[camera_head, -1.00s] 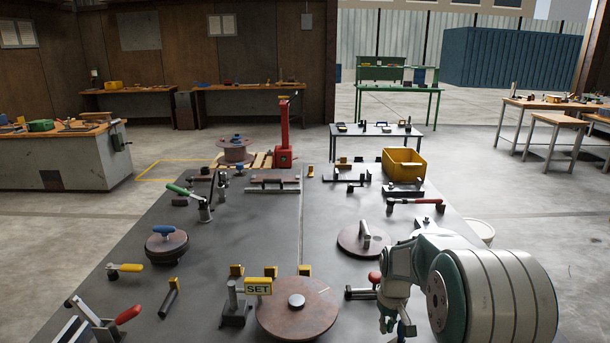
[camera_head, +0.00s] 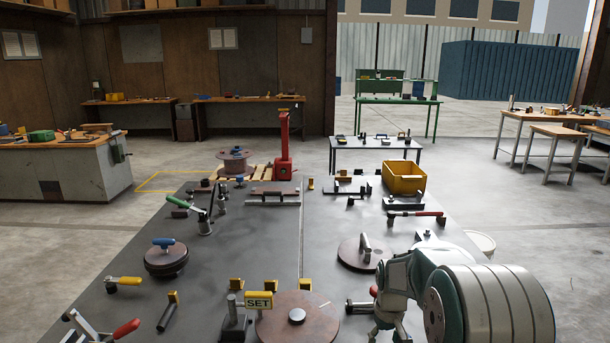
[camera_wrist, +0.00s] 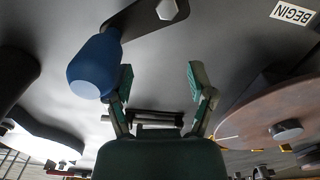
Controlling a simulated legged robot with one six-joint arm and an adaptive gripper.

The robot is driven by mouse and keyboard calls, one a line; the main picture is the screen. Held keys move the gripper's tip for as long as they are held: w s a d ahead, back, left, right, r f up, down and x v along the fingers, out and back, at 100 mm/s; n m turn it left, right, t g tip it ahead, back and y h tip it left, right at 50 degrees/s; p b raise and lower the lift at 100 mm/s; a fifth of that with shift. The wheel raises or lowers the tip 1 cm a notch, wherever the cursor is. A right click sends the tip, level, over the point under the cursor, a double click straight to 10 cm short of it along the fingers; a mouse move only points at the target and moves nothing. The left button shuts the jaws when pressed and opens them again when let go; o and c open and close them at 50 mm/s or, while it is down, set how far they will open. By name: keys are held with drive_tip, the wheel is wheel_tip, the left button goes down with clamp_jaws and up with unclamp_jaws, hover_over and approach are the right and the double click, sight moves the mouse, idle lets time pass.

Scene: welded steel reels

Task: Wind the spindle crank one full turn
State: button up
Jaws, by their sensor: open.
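In the wrist view a blue rounded grip (camera_wrist: 95,66) stands on a dark flat arm (camera_wrist: 143,18) with a bright hex bolt (camera_wrist: 167,9); this looks like the spindle crank. My gripper (camera_wrist: 158,78) is open, with nothing between its green-padded fingers. The blue grip is just left of the left finger and outside the jaws; I cannot tell whether they touch. A white BEGIN label (camera_wrist: 294,12) is at the upper right. In the head view my gripper (camera_head: 389,335) is low at the frame's bottom edge, and the crank does not show there.
A brown disc (camera_head: 318,325) with a grey hub is left of my gripper, beside a yellow SET sign (camera_head: 259,300). It also shows in the wrist view (camera_wrist: 245,130). A second disc (camera_head: 352,258), a red-handled lever (camera_head: 420,214) and a yellow bin (camera_head: 421,181) stand further back.

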drive_tip(key=shift+d+r, duration=0.15)
drive_tip(key=shift+r, duration=1)
wheel_tip(320, 180, up, 5)
drive_tip(key=shift+f, duration=0.15)
